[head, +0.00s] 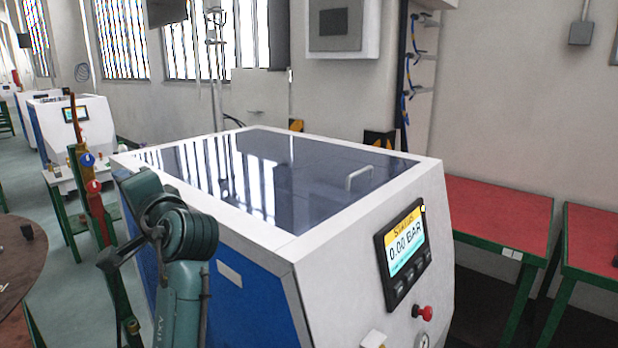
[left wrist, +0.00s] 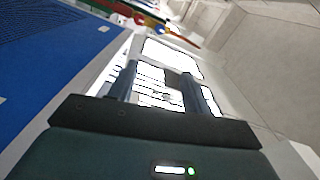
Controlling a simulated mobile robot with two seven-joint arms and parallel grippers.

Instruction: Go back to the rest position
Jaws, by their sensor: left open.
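My left gripper (left wrist: 160,82) shows in the left wrist view with its two fingers apart and nothing between them. Bright windows and a pale wall lie beyond the fingers. In the head view my teal left arm rises in front of the near left side of the gas generator (head: 285,245); I cannot make out its fingertips there. The generator is a white and blue cabinet with a dark glossy top and a handle. Its status display (head: 404,246) reads 0.00 BAR. My right gripper is in neither view.
A red emergency button (head: 423,313) sits below the display. A green and red post with valves (head: 91,186) stands close to my left arm. A round brown table (head: 22,262) is at the left edge. Red-topped tables (head: 497,212) stand at the right. Floor shows at the left.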

